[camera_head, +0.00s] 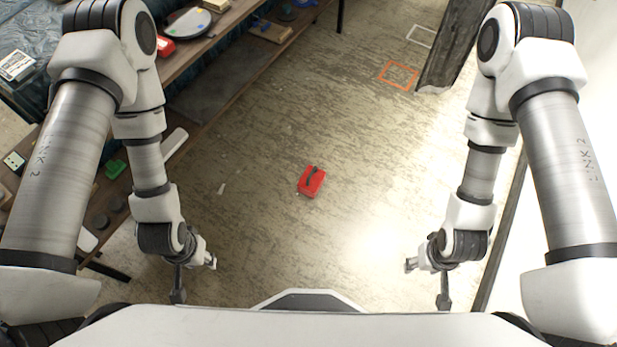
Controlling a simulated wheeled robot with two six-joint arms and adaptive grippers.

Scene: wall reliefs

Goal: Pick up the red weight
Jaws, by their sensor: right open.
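A red block with a dark strip or handle on top (312,182), which looks like the red weight, lies on the floor in the middle of the head view. Nothing touches it. My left gripper (196,279) is low at the left, nearer to me than the red weight, with its fingers spread and empty. My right gripper (427,281) is low at the right, also nearer to me, open and empty. Both grippers are well apart from the red weight.
A wooden table (225,50) runs along the left, with a round grey plate (187,24), a smaller red item (165,46) and a green piece (115,169). An orange square outline (398,75) marks the floor near a dark post (449,50). The floor around the weight is clear.

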